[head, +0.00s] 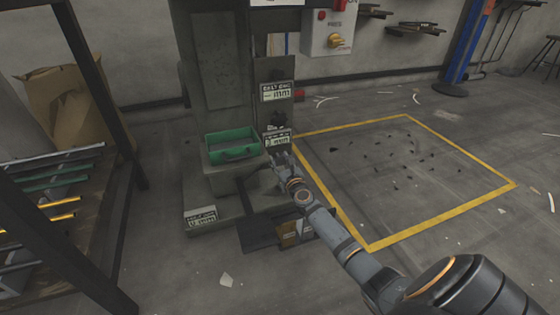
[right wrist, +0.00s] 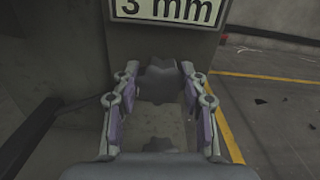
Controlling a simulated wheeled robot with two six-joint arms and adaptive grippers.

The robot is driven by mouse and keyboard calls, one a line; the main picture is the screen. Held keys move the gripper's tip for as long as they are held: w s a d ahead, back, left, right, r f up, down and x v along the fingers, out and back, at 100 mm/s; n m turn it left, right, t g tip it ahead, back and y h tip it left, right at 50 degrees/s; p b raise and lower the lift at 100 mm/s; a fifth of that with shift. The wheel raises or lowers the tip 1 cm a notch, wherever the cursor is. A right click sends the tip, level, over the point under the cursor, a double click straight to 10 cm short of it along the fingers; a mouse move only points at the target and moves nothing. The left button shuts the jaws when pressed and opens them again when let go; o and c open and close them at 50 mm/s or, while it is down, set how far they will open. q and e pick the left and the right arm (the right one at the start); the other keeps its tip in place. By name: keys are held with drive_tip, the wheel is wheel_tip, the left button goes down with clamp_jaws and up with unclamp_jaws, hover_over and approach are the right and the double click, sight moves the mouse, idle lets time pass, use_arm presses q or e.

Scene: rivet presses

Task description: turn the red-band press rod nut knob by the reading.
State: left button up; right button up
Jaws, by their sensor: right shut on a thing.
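The press (head: 217,55) is a tall grey-green machine with a green tray (head: 232,146) on its bed. My right gripper (head: 281,158) is at the front right of the press, just below a white label (head: 278,140). In the right wrist view this label (right wrist: 166,11) reads "3 mm". There my right gripper (right wrist: 160,98) has its fingers on both sides of a dark lobed knob (right wrist: 158,76) and is shut on it. No red band shows on this knob, and no dial reading is legible. My left gripper is not in view.
Another mm label (head: 275,91) is higher on the press, and one (head: 200,217) is on its base. A control box (head: 328,32) hangs behind. A rack (head: 50,190) with rods stands left. A yellow floor outline (head: 440,225) lies right, with small dark scraps inside.

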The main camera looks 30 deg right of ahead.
drive_tip(key=shift+n, duration=0.3)
drive_tip(key=n+p, duration=0.1)
drive_tip(key=n, duration=0.3)
drive_tip(key=shift+a+n, duration=0.15)
drive_tip(key=shift+n, duration=0.25)
drive_tip(key=n+p, duration=0.1)
drive_tip(key=n, duration=0.4)
drive_tip(key=shift+a+f+n+p, duration=0.1)
drive_tip(key=shift+n+p, duration=0.2)
drive_tip(key=n+p, duration=0.1)
drive_tip(key=n, duration=0.4)
drive_tip(key=shift+f, duration=0.15)
drive_tip(key=n+p, duration=0.2)
drive_tip(key=n, duration=0.4)
drive_tip(key=shift+f, duration=0.2)
drive_tip(key=shift+n, duration=0.3)
drive_tip(key=o, duration=1.1)
drive_tip(key=shift+o, duration=0.2)
